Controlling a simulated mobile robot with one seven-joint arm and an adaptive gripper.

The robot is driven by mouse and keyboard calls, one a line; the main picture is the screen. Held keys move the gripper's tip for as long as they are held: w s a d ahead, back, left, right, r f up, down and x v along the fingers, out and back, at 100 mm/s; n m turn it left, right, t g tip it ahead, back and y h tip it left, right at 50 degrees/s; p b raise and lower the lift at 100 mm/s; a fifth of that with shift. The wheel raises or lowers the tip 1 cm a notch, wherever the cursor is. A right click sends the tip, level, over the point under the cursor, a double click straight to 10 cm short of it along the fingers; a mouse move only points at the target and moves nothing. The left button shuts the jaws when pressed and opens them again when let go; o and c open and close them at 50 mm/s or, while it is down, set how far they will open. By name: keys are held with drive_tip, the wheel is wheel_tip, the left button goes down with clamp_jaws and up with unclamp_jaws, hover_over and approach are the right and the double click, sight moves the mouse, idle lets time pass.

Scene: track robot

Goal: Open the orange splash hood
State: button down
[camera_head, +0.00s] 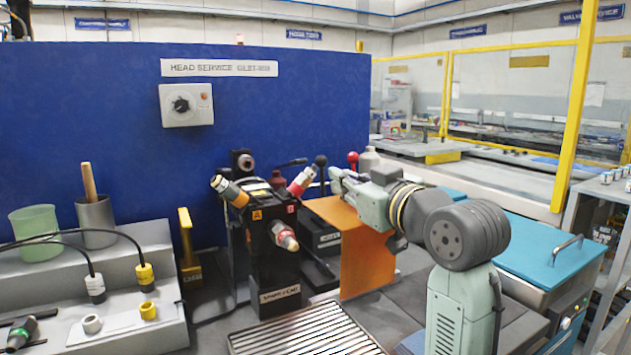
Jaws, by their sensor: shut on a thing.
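The orange splash hood (366,262) is a bent orange sheet at the right of the black machine head (275,255). Its flat front panel hangs upright and its upper part slopes back toward the left. My gripper (340,183) reaches in from the right at the hood's upper edge and is shut on it. The fingertips are small in this view and the exact contact is partly hidden by my gripper and wrist.
A red-knobbed lever (353,158) and a black-knobbed lever (320,161) stand close behind my gripper. A slatted grate (305,335) lies in front. A blue-lidded box (540,240) stands at right; a grey fixture bench (150,260) is at left.

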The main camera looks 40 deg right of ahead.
drive_tip(key=s+d+p, duration=0.1)
drive_tip(key=s+d, duration=0.1)
drive_tip(key=d, duration=0.5)
drive_tip(key=shift+d, duration=0.2)
drive_tip(key=c, duration=1.7)
unclamp_jaws()
drive_tip(key=shift+w, duration=0.1)
drive_tip(key=v, duration=1.2)
drive_tip(key=shift+f, duration=0.1)
